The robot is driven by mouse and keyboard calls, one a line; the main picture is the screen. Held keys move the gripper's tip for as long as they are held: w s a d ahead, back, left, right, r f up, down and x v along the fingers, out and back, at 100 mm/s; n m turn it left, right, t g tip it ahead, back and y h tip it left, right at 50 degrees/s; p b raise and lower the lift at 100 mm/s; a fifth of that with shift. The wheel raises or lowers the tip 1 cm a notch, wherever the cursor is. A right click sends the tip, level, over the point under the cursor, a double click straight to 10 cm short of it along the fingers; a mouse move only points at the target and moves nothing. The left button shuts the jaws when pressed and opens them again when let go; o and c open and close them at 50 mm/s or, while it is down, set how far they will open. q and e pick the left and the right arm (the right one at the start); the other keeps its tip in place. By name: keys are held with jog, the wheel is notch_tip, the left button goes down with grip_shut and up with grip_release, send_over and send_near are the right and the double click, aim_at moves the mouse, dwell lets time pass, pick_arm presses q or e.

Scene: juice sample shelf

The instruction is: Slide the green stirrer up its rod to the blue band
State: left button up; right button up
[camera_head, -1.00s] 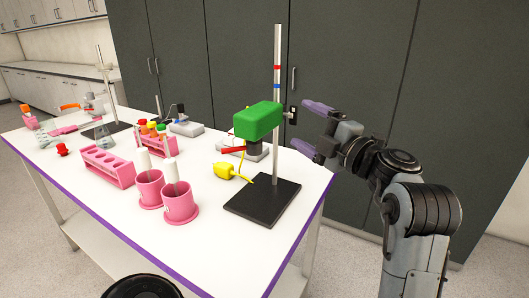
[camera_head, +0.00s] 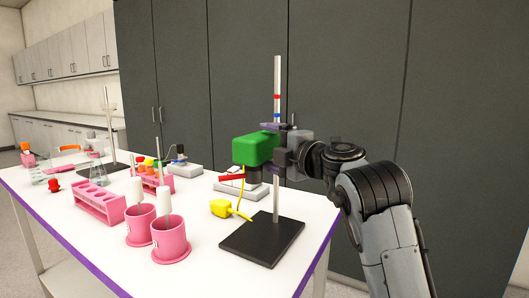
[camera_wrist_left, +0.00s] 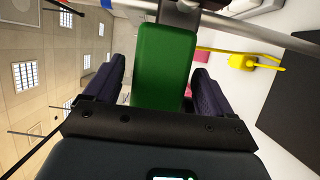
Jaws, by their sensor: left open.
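The green stirrer (camera_head: 255,149) is a block on the upright metal rod (camera_head: 275,190), with a dark part under it. The blue band (camera_head: 277,115) is on the rod a little above the stirrer, below a red band (camera_head: 277,97). My left gripper (camera_head: 277,141) is at the stirrer's right side by the rod. The left wrist view shows the open gripper (camera_wrist_left: 157,78) with the green stirrer (camera_wrist_left: 166,65) between its dark fingers and gaps on both sides. The rod (camera_wrist_left: 255,38) crosses beyond it. My right gripper is not in view.
The rod stands on a black base plate (camera_head: 262,240) at the white table's right end. A yellow piece (camera_head: 222,208) on a cord lies beside it. Two pink cups (camera_head: 170,242) and a pink rack (camera_head: 100,203) stand to the left. Dark cabinets (camera_head: 350,60) are behind.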

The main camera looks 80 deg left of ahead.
pick_arm(q)
jog(key=shift+b+x, duration=0.3)
jog(key=shift+x, duration=1)
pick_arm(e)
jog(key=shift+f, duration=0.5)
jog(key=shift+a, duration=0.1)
